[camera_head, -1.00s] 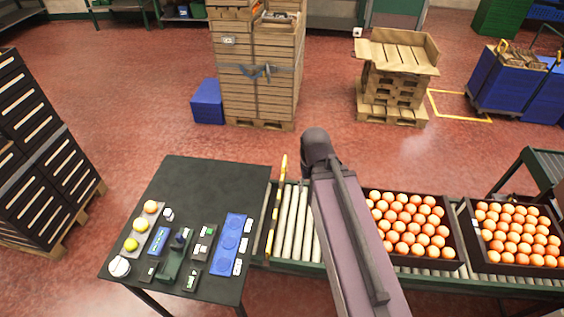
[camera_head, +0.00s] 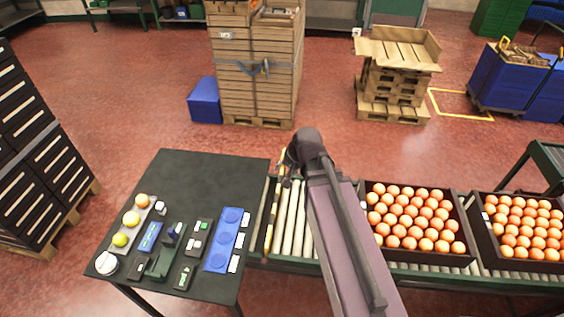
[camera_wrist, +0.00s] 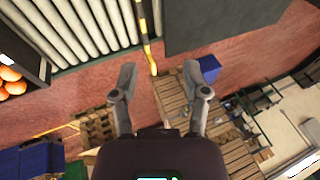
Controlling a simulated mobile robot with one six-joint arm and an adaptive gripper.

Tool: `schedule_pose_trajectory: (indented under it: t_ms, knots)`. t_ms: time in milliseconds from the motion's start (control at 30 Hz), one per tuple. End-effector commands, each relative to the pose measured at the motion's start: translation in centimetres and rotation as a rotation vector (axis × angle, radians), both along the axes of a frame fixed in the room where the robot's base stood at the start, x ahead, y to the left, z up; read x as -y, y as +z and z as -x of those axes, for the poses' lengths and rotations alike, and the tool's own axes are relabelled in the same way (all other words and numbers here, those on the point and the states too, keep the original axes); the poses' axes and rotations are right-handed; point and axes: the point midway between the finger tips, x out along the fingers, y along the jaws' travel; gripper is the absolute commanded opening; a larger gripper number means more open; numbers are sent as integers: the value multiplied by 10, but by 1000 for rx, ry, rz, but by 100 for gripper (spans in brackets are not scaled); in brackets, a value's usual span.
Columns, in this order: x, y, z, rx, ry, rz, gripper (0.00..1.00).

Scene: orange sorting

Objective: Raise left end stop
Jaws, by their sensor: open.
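The left end stop (camera_head: 271,218) is a yellow-and-black striped bar across the left end of the roller conveyor (camera_head: 292,232), beside the dark table. In the wrist view the striped end stop (camera_wrist: 146,45) runs down from the top edge, and its yellow tip lies just beyond and between my fingertips. My gripper (camera_wrist: 164,82) is open, with nothing between its fingers. In the head view my arm reaches over the conveyor, and my gripper (camera_head: 290,168) is close to the far end of the bar, partly hidden by my wrist. I cannot tell whether it touches the bar.
Two crates of oranges (camera_head: 378,250) (camera_head: 480,258) stand on the conveyor to the right of my arm. The dark table (camera_head: 203,172) at left holds sample fruit, small devices and a blue tray (camera_head: 221,262). Stacked wooden crates (camera_head: 252,80) stand beyond on open red floor.

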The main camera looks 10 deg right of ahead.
Motion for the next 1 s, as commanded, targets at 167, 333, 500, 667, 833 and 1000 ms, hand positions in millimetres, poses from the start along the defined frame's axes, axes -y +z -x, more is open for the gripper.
schedule_pose_trajectory:
  t_ms: [167,333,500,667,833,1000]
  knots:
    - [-21,-31,-32,80,-145,-153,59]
    - [-37,-47,-59,141,-288,-312,59]
    - [-51,-61,-85,188,-431,-484,59]
    - [-60,-73,-108,219,-566,-652,59]
    - [-65,-84,-130,239,-709,-841,59]
    - [-68,-97,-151,244,-851,-1037,59]
